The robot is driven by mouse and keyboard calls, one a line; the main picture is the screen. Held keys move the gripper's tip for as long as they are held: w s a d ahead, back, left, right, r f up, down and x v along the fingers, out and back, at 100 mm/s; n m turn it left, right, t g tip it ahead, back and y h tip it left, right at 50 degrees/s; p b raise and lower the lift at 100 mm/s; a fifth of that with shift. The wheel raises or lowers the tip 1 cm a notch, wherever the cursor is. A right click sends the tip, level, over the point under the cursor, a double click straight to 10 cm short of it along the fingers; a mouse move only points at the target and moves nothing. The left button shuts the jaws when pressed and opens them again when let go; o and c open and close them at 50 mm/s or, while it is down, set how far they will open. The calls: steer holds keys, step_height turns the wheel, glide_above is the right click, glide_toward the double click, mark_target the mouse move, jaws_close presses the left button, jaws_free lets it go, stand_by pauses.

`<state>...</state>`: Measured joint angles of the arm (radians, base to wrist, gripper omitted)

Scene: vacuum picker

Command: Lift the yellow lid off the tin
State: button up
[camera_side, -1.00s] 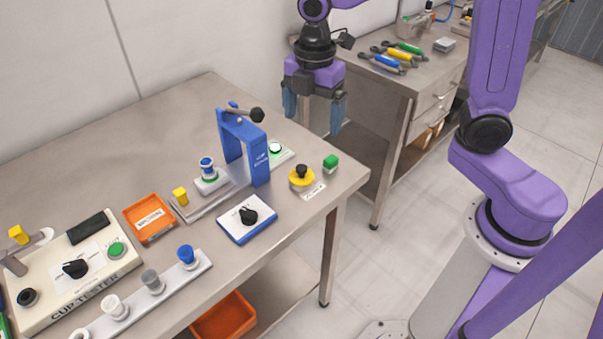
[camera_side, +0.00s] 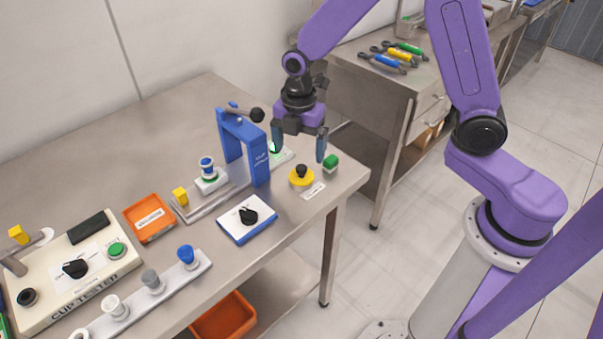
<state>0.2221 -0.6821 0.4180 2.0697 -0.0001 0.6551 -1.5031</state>
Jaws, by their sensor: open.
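The yellow lid (camera_side: 303,181) with a black knob (camera_side: 301,170) sits near the right end of the steel table. The tin under it is mostly hidden by the lid; a small white label lies in front. My gripper (camera_side: 298,155) is open and empty, pointing down. In the picture its blue fingers are just above the lid, one to each side of the knob. I cannot tell the exact height gap.
A blue press frame (camera_side: 258,162) with a black-knobbed lever stands to the left. The table's right edge is near.

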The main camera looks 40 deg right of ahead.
mark_target(301, 167)
steer(key=shift+d+f, duration=0.15)
steer(key=shift+f, duration=1.6)
steer(key=shift+d+f, duration=0.1)
steer(key=shift+f, duration=1.65)
steer(key=shift+c, duration=0.2)
steer(key=c, duration=1.1)
